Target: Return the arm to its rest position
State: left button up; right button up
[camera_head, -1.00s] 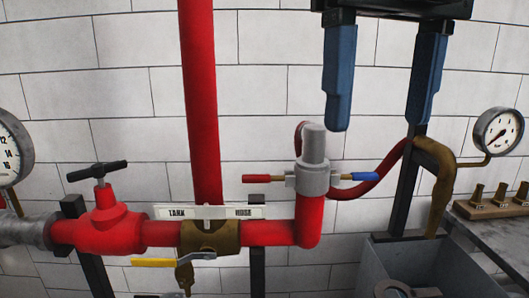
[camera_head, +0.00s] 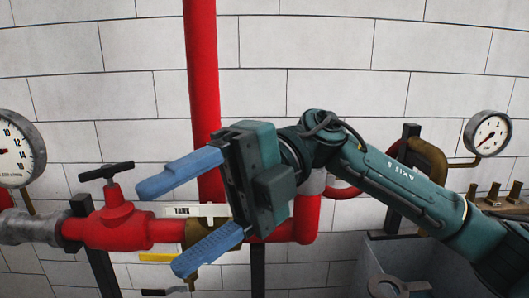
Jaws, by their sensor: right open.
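My right arm comes in from the right. Its gripper (camera_head: 178,224) has two blue fingers, spread wide apart with nothing between them, pointing left. It is in front of the red pipework and hides much of the TANK/HOSE sign (camera_head: 174,210), the brass valve body (camera_head: 198,232) and the grey fitting above the pipe bend. I cannot tell how far it is from the pipes. My left gripper is not in view.
A red valve with a black handle (camera_head: 106,171) is at left, near a gauge (camera_head: 18,150). A vertical red pipe (camera_head: 201,70) rises behind the gripper. Another gauge (camera_head: 488,134), a brown hook (camera_head: 432,158), a grey bin (camera_head: 440,268) and brass fittings (camera_head: 495,192) are at right.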

jog(key=w+d+f+m+t+y+p, duration=0.1)
jog(key=w+f+m+t+y, duration=0.2)
jog(key=w+m+t+y, duration=0.85)
jog(key=w+d+f+m+t+h+p, duration=0.15)
jog(key=d+f+m+t+h, duration=0.25)
jog(key=f+m+t, duration=0.6)
jog(key=w+d+f+m+t+h, duration=0.2)
jog(key=d+f+m+t+h, duration=0.2)
jog(key=f+m+t, duration=0.55)
jog(key=s+d+f+m+g+h, duration=0.4)
jog(key=s+f, duration=0.4)
jog(key=f, duration=0.4)
jog(key=s+d+f+m+g+h, duration=0.5)
jog(key=s+d+f+h, duration=0.2)
jog(key=f, duration=0.5)
jog(key=shift+s+d+f+m+p, duration=0.15)
jog(key=shift+s+d+m+p, duration=0.2)
jog(key=shift+s+d, duration=0.2)
jog(key=shift+h, duration=0.25)
